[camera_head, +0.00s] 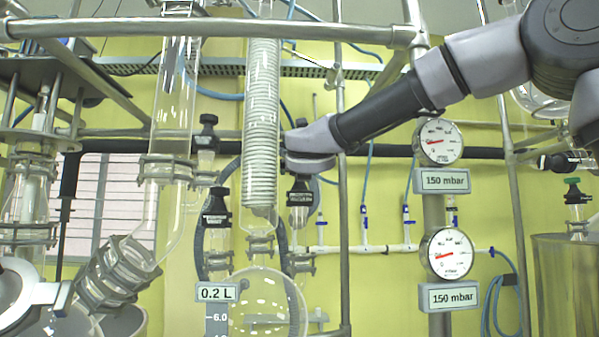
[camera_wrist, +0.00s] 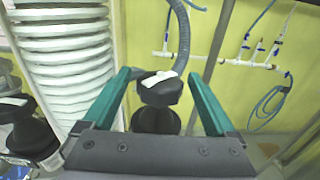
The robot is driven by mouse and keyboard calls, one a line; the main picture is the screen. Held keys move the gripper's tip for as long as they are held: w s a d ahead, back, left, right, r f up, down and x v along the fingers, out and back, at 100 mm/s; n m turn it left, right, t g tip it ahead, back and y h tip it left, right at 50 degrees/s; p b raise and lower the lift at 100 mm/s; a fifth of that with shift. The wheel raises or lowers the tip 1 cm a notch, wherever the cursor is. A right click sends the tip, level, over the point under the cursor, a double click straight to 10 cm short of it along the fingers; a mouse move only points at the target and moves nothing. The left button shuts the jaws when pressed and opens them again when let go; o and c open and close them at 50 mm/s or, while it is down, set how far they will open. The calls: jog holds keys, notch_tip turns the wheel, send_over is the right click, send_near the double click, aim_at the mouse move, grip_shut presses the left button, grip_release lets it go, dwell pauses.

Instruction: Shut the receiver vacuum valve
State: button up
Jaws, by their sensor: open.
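A black valve knob with a white bar on top (camera_wrist: 158,92) stands between the two green fingers of my gripper (camera_wrist: 159,75) in the wrist view. The fingers are open, one on each side, with a visible gap to the knob. In the head view my gripper (camera_head: 311,160) is just above a black-capped valve (camera_head: 300,197) right of the coiled condenser. That valve's label is too small to read surely. The white bar lies slanted across the knob top. The fingertips' height against the knob is hard to tell.
The glass coil condenser (camera_head: 262,120) stands close on the left. Other black valves (camera_head: 216,205) are near it. A metal upright (camera_head: 343,230) and two 150 mbar gauges (camera_head: 438,141) (camera_head: 446,253) stand to the right. A round flask (camera_head: 268,303) hangs below.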

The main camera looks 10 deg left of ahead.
jog(key=c, duration=1.4)
jog(key=shift+m+h, duration=0.3)
jog(key=shift+h, duration=0.1)
jog(key=m+h, duration=0.2)
jog(key=h, duration=0.1)
jog(key=m+h, duration=0.2)
jog(key=h, duration=0.1)
jog(key=shift+a+h, duration=0.15)
jog(key=shift+h, duration=0.15)
jog(key=shift+m+g+h, duration=0.4)
jog(key=shift+m+h, duration=1.1)
jog(key=shift+h, duration=0.6)
jog(key=shift+d+h, duration=0.2)
jog(key=shift+h, duration=0.1)
